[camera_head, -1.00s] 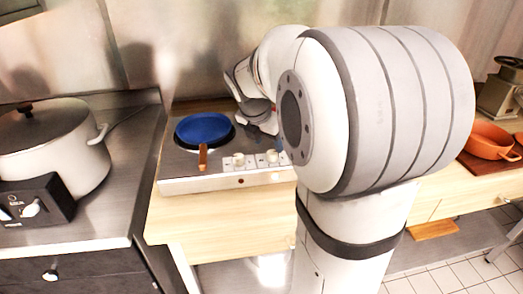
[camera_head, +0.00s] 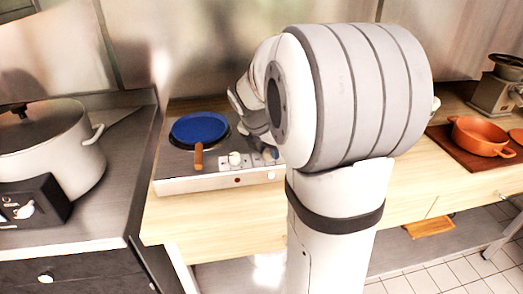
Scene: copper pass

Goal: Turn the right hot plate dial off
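The hot plate (camera_head: 205,184) is a steel unit standing on the wooden counter, with a control panel at its front right. A blue pan (camera_head: 199,127) with a brown handle sits on it. The left dial (camera_head: 235,158) is a pale knob in clear view. The right dial (camera_head: 270,154) is small, close to my arm and partly shaded; its setting is too small to read. My gripper (camera_head: 260,133) is just above and behind the right side of the panel, largely covered by my arm. I cannot tell whether its fingers are open or touch the dial.
A large white pot (camera_head: 55,145) stands on the steel counter at left, with a black control box (camera_head: 30,205) before it. An orange pot (camera_head: 482,136) sits on a brown board at right. The wall is close behind the hot plate.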

